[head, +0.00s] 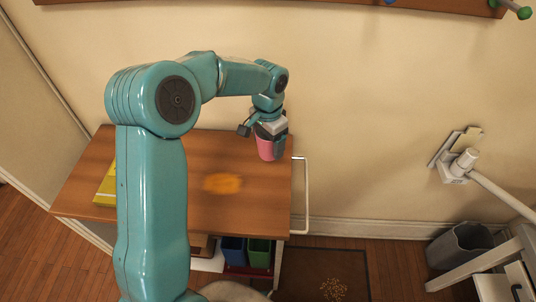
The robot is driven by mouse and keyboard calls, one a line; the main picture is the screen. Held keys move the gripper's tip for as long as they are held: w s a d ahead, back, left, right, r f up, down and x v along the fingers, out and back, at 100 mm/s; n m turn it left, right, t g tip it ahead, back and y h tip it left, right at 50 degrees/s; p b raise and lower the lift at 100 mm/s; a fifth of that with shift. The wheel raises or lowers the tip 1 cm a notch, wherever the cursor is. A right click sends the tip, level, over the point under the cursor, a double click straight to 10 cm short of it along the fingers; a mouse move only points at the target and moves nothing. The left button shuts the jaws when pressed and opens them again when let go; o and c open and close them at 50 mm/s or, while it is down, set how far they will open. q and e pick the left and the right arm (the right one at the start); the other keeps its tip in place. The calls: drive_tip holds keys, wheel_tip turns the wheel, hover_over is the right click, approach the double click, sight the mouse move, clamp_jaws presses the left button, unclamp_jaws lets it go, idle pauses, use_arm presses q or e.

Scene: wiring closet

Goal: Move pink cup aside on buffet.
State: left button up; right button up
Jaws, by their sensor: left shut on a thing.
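The pink cup (268,150) is upright at the right end of the wooden buffet top (245,205), near the back and close to the right edge. My left gripper (270,138) is shut on the pink cup from above, its fingers at the cup's sides. The gripper covers the cup's upper part. I cannot tell whether the cup's base touches the wood. My right gripper is not in view.
An orange patch (222,183) lies mid-buffet. A yellow item (106,187) is at the left, partly behind my arm. A white rail (306,195) runs along the buffet's right end. Blue (233,250) and green (259,252) bins sit below. A grey waste bin (458,245) stands right.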

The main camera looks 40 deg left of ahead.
sight(268, 155)
use_arm(q)
wheel_tip(268, 155, down, 6)
drive_tip(key=shift+r, duration=0.1)
drive_tip(key=shift+s, duration=0.1)
drive_tip(key=shift+f, duration=0.2)
drive_tip(key=o, duration=1)
drive_tip(key=shift+r, duration=0.15)
wheel_tip(268, 155, up, 12)
